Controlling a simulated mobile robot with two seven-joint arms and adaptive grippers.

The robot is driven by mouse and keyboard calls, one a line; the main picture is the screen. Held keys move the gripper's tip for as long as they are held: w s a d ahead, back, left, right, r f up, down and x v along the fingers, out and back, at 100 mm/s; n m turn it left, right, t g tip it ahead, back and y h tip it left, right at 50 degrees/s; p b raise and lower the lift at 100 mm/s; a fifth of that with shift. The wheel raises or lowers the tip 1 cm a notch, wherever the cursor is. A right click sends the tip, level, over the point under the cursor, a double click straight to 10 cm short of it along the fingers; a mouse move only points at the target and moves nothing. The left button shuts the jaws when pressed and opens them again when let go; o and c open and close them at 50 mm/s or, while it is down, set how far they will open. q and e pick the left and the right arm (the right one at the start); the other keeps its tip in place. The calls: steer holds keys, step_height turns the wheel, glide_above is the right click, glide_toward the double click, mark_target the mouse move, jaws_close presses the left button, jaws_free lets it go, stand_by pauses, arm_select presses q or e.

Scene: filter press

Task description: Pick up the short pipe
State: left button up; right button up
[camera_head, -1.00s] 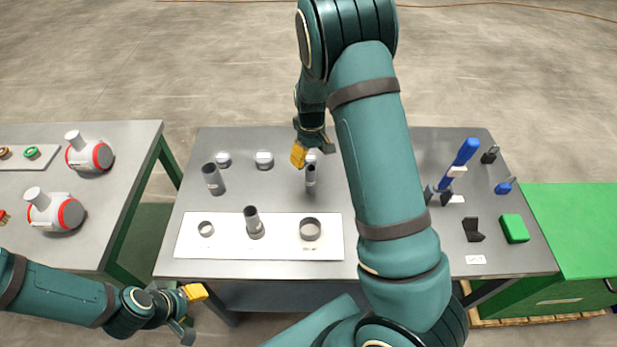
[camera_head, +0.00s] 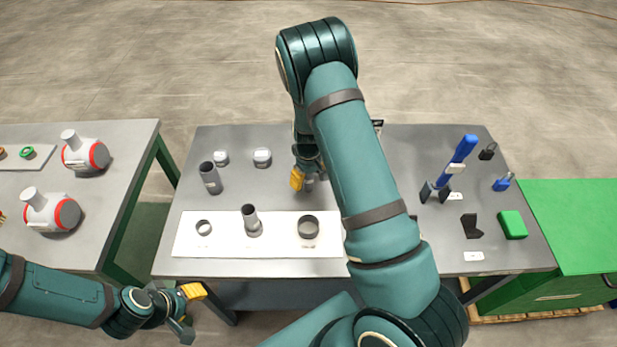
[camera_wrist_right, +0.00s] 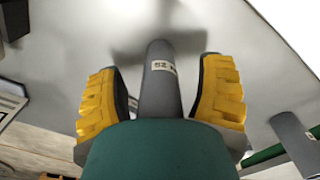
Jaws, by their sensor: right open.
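A grey pipe (camera_wrist_right: 160,78) with a white label stands between the yellow fingers of my right gripper (camera_wrist_right: 162,95) in the right wrist view. The fingers are open, with a gap visible on both sides of the pipe. In the head view my right gripper (camera_head: 310,182) points down at the table and mostly hides this pipe. My left gripper (camera_head: 192,312) is open and empty, in front of the table's left front edge.
A blue-handled tool (camera_head: 462,150) and a green block (camera_head: 513,225) are at the right. My right arm hides the table's middle.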

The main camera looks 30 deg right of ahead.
jaws_close()
